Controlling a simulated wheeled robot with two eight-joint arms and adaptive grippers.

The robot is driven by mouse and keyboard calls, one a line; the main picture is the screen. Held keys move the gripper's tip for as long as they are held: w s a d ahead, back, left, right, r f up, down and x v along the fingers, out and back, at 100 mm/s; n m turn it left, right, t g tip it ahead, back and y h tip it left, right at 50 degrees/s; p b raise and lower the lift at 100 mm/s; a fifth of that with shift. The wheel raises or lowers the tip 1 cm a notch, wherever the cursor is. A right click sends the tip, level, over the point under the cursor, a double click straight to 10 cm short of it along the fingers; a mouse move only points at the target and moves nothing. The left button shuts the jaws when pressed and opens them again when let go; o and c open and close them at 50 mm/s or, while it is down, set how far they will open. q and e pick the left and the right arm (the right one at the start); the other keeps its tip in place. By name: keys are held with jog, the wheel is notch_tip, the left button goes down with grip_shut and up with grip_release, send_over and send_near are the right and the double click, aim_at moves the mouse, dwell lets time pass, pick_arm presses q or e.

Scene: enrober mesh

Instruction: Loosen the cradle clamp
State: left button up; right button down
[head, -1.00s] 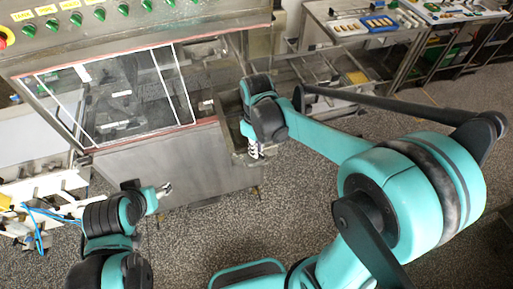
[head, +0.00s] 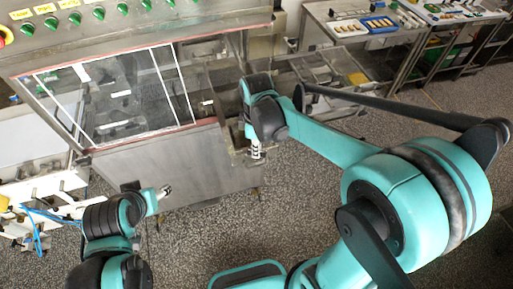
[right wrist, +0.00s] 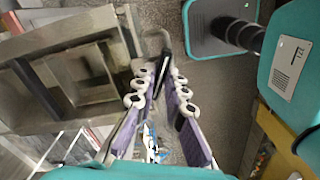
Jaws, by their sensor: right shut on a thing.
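My right gripper (head: 256,151) reaches down at the right end of the steel machine. In the right wrist view its two padded fingers (right wrist: 160,78) converge and are shut on a thin dark lever, which I take to be the clamp's handle (right wrist: 163,70). A grey rounded bracket (right wrist: 155,42) shows just beyond the fingertips. The rest of the clamp and the cradle cannot be made out, and the head view hides the grip. My left gripper (head: 165,190) is in front of the machine's lower panel, away from the clamp; its fingers are too small to read.
The steel machine (head: 165,165) has clear guard panels and a row of green knobs (head: 98,14). Steel trays (head: 318,70) and a side table (head: 345,14) stand at the back right. White equipment with blue hoses (head: 40,218) is at left. The speckled floor is open.

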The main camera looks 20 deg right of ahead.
jog(key=shift+n, duration=0.3)
jog(key=shift+n+b, duration=0.3)
jog(key=shift+n, duration=1.8)
jog(key=c, duration=1.6)
grip_release()
notch_tip(320, 180, up, 12)
